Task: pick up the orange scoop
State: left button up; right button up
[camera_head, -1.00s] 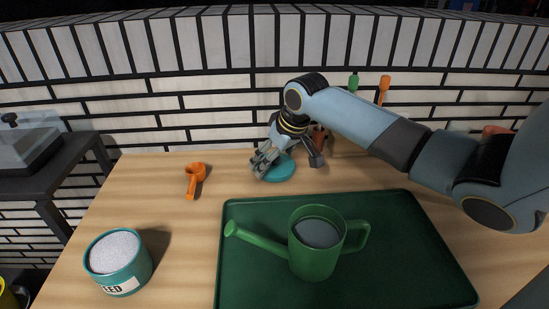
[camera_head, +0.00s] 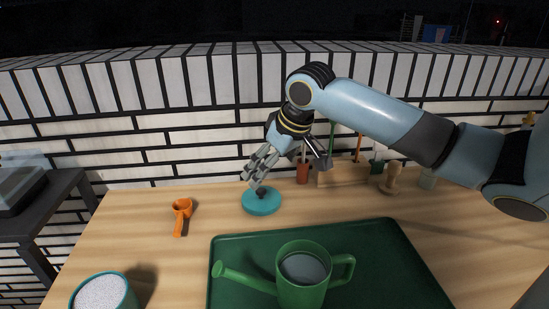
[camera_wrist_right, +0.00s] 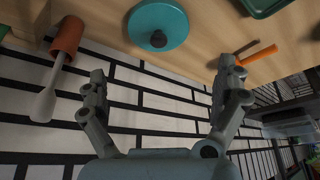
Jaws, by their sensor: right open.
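The orange scoop (camera_head: 181,212) lies on the wooden table left of the teal lid, its handle toward the front. In the right wrist view the scoop (camera_wrist_right: 258,54) shows at upper right, beyond the right-hand fingertip. My right gripper (camera_head: 288,168) is open and empty, its fingers spread behind and above the lid, right of the scoop and apart from it. Its two fingers show in the right wrist view (camera_wrist_right: 162,72) with nothing between them. My left gripper is not in view.
The teal lid (camera_head: 262,203) with a dark knob lies near the scoop. A green tray (camera_head: 225,250) holds a green watering can (camera_head: 303,280). A teal seed tin (camera_head: 103,294) stands front left. Upright tools and a wooden holder (camera_head: 343,176) stand at the back. Table around the scoop is clear.

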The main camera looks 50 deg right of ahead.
aim_at(181, 220)
jog(key=k+j, duration=0.35)
jog(key=j, duration=0.15)
jog(key=k+j, duration=0.75)
jog(key=j, duration=0.3)
